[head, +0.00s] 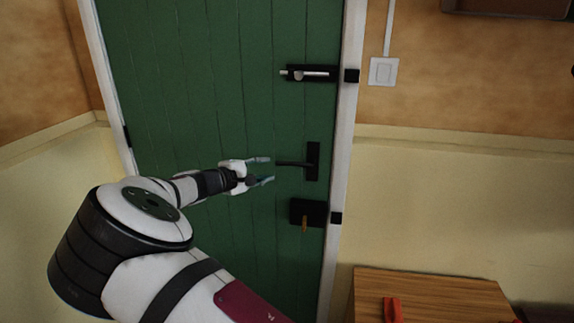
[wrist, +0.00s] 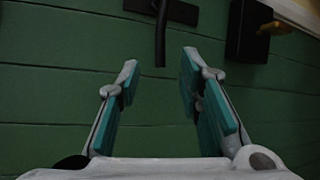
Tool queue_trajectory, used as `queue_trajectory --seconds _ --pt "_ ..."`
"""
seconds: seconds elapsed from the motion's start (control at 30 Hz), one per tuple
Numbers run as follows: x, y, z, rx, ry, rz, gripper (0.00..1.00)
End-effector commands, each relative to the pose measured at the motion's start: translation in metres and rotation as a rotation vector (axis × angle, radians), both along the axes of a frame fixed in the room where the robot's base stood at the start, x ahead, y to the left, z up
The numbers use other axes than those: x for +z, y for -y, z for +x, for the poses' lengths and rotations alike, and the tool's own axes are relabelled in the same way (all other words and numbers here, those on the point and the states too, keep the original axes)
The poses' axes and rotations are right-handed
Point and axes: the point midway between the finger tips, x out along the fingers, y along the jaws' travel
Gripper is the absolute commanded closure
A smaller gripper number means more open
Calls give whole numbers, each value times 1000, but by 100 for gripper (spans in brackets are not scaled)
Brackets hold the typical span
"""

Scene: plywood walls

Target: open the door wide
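The green plank door (head: 215,95) stands shut in its white frame. Its black lever handle (head: 292,163) points left from an upright plate near the right edge, roughly level. My gripper (head: 265,170) is open and empty, just left of the lever's free end. In the wrist view the lever (wrist: 161,35) reaches down to the gap between the two teal-padded fingertips (wrist: 159,62), with space on both sides. A black bolt (head: 308,73) with a silver rod sits above; the rod sticks out left of its plate. A black lock box (head: 308,212) with a brass-coloured piece sits below.
A bolt keeper (head: 351,75) and a lock keeper (head: 336,218) sit on the right jamb. A light switch (head: 383,71) is on the wall. A wooden cabinet or table (head: 430,290) with red pieces stands at lower right. A hinge (head: 127,136) shows on the left.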

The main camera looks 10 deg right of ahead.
Motion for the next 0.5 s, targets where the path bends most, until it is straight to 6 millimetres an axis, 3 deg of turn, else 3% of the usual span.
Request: queue_trajectory --seconds 0.5 --pt "-23 70 64 -3 -1 0 67"
